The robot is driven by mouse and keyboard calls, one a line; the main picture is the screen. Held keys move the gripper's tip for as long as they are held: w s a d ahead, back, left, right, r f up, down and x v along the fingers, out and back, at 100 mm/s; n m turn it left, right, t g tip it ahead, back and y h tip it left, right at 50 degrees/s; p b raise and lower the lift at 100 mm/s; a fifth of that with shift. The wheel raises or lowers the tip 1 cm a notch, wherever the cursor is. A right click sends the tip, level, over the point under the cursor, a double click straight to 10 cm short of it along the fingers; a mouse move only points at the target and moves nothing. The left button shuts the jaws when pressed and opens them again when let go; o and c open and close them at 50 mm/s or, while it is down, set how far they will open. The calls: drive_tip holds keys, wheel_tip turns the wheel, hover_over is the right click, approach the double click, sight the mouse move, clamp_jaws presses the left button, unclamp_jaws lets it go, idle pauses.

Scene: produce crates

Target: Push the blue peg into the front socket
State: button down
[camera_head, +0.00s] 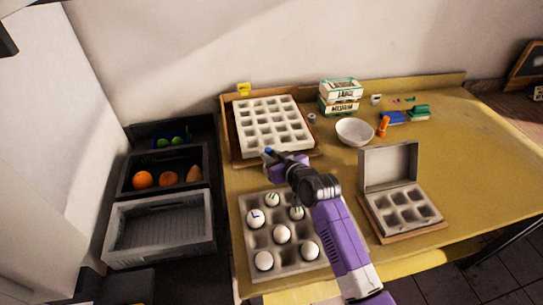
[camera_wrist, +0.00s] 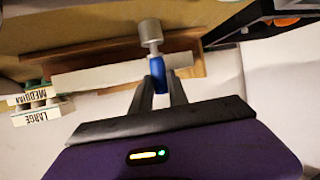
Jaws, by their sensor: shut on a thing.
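My gripper (camera_head: 271,154) is above the table near the front edge of the white tray with many square hollows (camera_head: 242,136). In the wrist view my gripper (camera_wrist: 160,88) is shut on the blue peg (camera_wrist: 159,73), which sits between its two dark fingers. In the head view only a small blue bit of the peg (camera_head: 268,150) shows. A grey cylinder with a narrower neck (camera_wrist: 150,31) is right at the peg's far end in the wrist view; I cannot tell whether they join. I cannot make out the front socket for sure.
A grey egg tray (camera_head: 250,272) with several white eggs lies in front. An open carton (camera_head: 388,165) stands right. A white bowl (camera_head: 355,131) and LARGE and MEDIUM boxes (camera_head: 339,95) stand behind. Dark crates (camera_head: 205,175) are left. The table's right side (camera_head: 475,160) is clear.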

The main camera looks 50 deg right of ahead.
drive_tip(key=shift+f+b, duration=0.45)
drive_tip(key=shift+f, duration=0.2)
drive_tip(key=c, duration=1.2)
unclamp_jaws()
drive_tip(key=shift+s, duration=0.1)
drive_tip(key=v, duration=0.7)
drive_tip(key=shift+s+r, duration=0.25)
drive_tip(key=shift+s, duration=0.05)
